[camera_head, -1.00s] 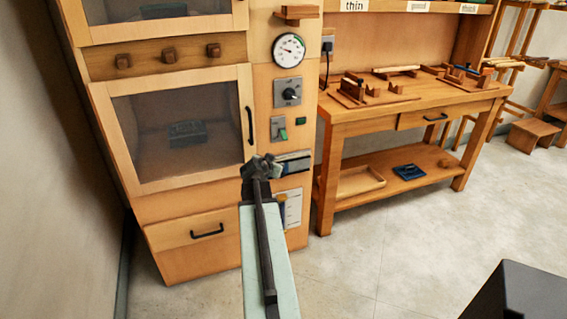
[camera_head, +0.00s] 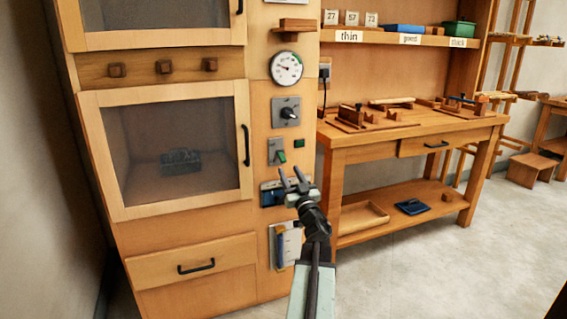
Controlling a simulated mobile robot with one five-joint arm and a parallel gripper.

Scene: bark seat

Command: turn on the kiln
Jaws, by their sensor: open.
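The kiln appears to be the tall wooden cabinet (camera_head: 180,222) with windowed doors. Its narrow right panel carries a round dial gauge (camera_head: 286,68), a rotary knob (camera_head: 289,113) on a grey plate, and a green lever switch (camera_head: 281,156) on a grey plate. A small dark green square (camera_head: 299,143) sits right of the switch. My gripper (camera_head: 291,173) is open and empty, its two fingers pointing up just below and right of the switch. A gap shows between fingers and switch; depth is hard to tell. The gripper partly hides a blue and grey fitting (camera_head: 269,194) below.
A workbench (camera_head: 376,138) with wooden tools stands close on the right; its lower shelf holds a tray (camera_head: 358,217) and a blue item (camera_head: 411,207). A door handle (camera_head: 246,145) and a small wooden shelf (camera_head: 292,26) stick out from the cabinet. The floor (camera_head: 440,270) in front is clear.

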